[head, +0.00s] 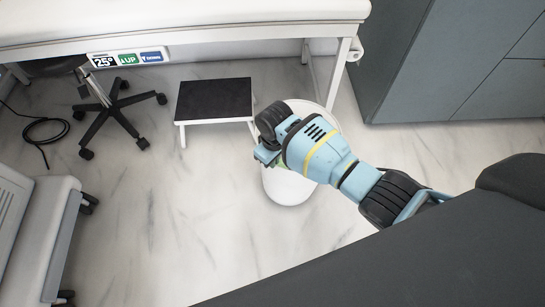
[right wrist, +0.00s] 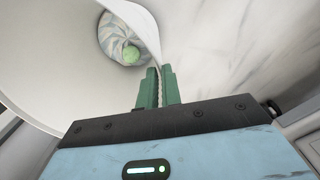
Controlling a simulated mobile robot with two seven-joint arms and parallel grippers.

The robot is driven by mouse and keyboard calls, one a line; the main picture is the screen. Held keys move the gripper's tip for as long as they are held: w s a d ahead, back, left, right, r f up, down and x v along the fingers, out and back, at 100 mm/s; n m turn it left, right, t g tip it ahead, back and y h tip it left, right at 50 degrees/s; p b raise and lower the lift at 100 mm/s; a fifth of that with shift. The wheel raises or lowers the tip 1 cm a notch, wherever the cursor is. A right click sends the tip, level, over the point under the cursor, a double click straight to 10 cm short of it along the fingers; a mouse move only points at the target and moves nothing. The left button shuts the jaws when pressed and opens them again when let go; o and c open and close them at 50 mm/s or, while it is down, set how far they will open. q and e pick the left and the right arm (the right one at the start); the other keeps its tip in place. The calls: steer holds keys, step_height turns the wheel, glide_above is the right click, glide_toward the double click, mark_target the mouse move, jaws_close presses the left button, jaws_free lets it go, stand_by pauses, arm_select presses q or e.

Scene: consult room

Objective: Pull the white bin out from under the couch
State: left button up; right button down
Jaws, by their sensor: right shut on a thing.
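The white bin (head: 288,188) stands upright on the floor, just right of the step stool and in front of the couch's right leg in the head view. The white couch (head: 200,22) runs across the top of that view. My right gripper (head: 268,155) is over the bin and its arm covers much of the bin's top. In the right wrist view its green fingers (right wrist: 158,88) are shut on the bin's thin wall at the rim. My left gripper is out of view.
A black-topped step stool (head: 214,100) is close to the bin's left. A wheeled stool base (head: 112,105) and a black cable (head: 42,132) lie further left. A white wheeled unit (head: 45,225) is at lower left. Grey cabinets (head: 430,60) stand at right. The floor (head: 170,220) is clear at lower middle.

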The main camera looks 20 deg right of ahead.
steer(key=shift+s+d+f, duration=0.45)
steer(key=shift+s+d, duration=0.05)
steer(key=shift+d, duration=0.3)
steer(key=c, duration=1.5)
jaws_free()
steer(key=shift+w, duration=0.1)
steer(key=shift+a+r, duration=0.1)
steer(key=shift+a, duration=0.05)
steer(key=shift+w, duration=0.1)
step_height(320, 180, up, 8)
steer(key=p, duration=0.4)
